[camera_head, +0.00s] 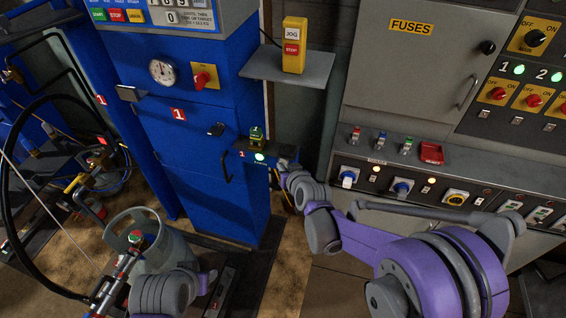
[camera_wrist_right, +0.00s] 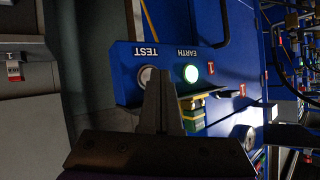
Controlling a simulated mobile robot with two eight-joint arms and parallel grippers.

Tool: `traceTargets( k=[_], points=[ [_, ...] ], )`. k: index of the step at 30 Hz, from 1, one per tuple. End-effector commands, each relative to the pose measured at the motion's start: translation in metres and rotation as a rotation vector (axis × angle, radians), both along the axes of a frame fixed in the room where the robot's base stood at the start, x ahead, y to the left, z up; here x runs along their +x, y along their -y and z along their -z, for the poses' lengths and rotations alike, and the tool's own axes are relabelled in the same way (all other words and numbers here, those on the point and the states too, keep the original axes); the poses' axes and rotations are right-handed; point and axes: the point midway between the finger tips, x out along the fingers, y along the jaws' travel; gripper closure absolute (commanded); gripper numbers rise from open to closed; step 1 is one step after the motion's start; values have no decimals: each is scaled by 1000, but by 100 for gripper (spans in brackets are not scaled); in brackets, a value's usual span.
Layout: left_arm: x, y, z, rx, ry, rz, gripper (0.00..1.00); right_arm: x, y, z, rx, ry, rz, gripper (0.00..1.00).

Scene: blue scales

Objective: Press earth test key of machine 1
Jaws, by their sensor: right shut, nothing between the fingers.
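The blue machine 1 cabinet (camera_head: 190,140) bears a white 1 on a red label. A small blue panel on its right side carries a lit green lamp (camera_head: 259,157). In the right wrist view, this panel (camera_wrist_right: 125,60) shows the lit EARTH lamp (camera_wrist_right: 190,73) and the round pale TEST key (camera_wrist_right: 148,73). My right gripper (camera_head: 285,163) is at the panel's right end. Its shut, empty fingers (camera_wrist_right: 157,82) overlap the TEST key in the wrist view and partly hide it; I cannot tell whether they touch it. Part of my left arm shows at the bottom left, without a clear gripper.
A yellow-green block (camera_head: 257,136) sits on the panel beside the lamp. Above is a grey shelf (camera_head: 315,72) with a yellow JOG/START box (camera_head: 294,45). A grey fuse cabinet (camera_head: 405,60) and switch console stand to the right. A gas cylinder (camera_head: 150,240) stands lower left.

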Motion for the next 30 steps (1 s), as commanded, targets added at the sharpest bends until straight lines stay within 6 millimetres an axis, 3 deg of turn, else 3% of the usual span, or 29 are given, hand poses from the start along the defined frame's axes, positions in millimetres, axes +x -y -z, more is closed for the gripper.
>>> traceTargets(
  k=[12,30],
  points=[
    [0,0,0,0,0,0,50,1,1,0,0,1,1,100],
    [-2,0,6,0,-3,0,50,-14,-4,0,0,1,1,100]
  ],
)
